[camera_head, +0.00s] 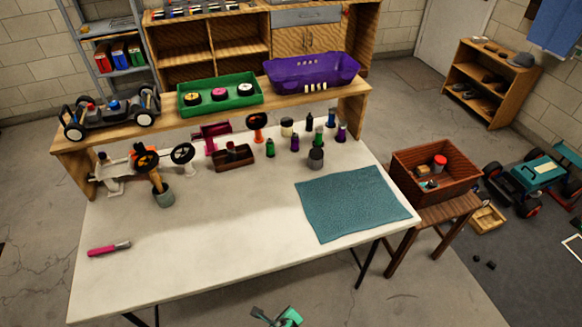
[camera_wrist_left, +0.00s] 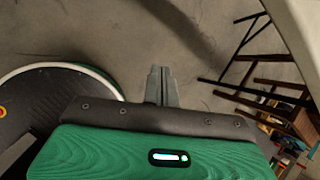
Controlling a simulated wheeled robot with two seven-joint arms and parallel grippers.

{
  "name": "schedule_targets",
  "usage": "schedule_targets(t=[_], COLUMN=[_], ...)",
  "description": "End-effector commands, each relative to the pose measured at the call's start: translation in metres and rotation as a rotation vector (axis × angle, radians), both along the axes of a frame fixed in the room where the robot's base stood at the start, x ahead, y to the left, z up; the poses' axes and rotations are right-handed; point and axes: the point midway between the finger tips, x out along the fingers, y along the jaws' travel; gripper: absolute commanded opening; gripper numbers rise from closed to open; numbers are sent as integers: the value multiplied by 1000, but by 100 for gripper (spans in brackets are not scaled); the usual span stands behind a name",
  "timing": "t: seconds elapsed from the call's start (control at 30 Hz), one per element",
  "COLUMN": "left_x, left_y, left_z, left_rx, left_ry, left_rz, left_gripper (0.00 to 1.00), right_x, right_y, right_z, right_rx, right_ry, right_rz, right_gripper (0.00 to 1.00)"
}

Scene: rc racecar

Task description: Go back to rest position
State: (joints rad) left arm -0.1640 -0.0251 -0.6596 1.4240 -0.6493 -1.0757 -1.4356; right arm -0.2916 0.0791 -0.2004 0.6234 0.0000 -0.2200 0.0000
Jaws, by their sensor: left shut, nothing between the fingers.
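My left gripper (camera_head: 257,312) shows at the bottom edge of the head view, in front of the white table (camera_head: 180,262) and apart from it. In the left wrist view its two grey fingers (camera_wrist_left: 161,72) are together with nothing between them, over bare floor. Its green body fills the bottom of that view. My right gripper is in neither view. On the table lie a teal mat (camera_head: 352,203) at the right and a pink-handled tool (camera_head: 108,249) at the front left.
A wooden shelf at the table's back holds an RC car chassis (camera_head: 108,112), a green tray (camera_head: 188,105) and a purple basket (camera_head: 290,82). Several bottles stand below. A wooden crate (camera_head: 462,183) sits on a stool at right. Table legs (camera_wrist_left: 238,50) show in the wrist view.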

Motion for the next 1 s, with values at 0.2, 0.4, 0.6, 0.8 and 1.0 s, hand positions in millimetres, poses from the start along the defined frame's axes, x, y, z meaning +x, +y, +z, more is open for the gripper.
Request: schedule_targets(t=[0.2, 0.4, 0.6, 0.8, 1.0], left_x=[-65, -151, -240, -293, -302], left_y=[56, 120, 183, 219, 226], left_z=[-110, -194, -242, -259, -261], left_rx=[-257, -489, -648, -723, -738], left_ry=[118, 185, 156, 81, 60], left_rz=[415, 980, 1572, 1934, 2003], left_gripper=[0, 0, 0, 0, 0], right_x=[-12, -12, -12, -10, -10], right_y=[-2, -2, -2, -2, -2], right_z=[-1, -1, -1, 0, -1], right_rx=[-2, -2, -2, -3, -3], right_ry=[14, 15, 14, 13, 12], right_rz=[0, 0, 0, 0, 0], right_gripper=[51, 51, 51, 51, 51])
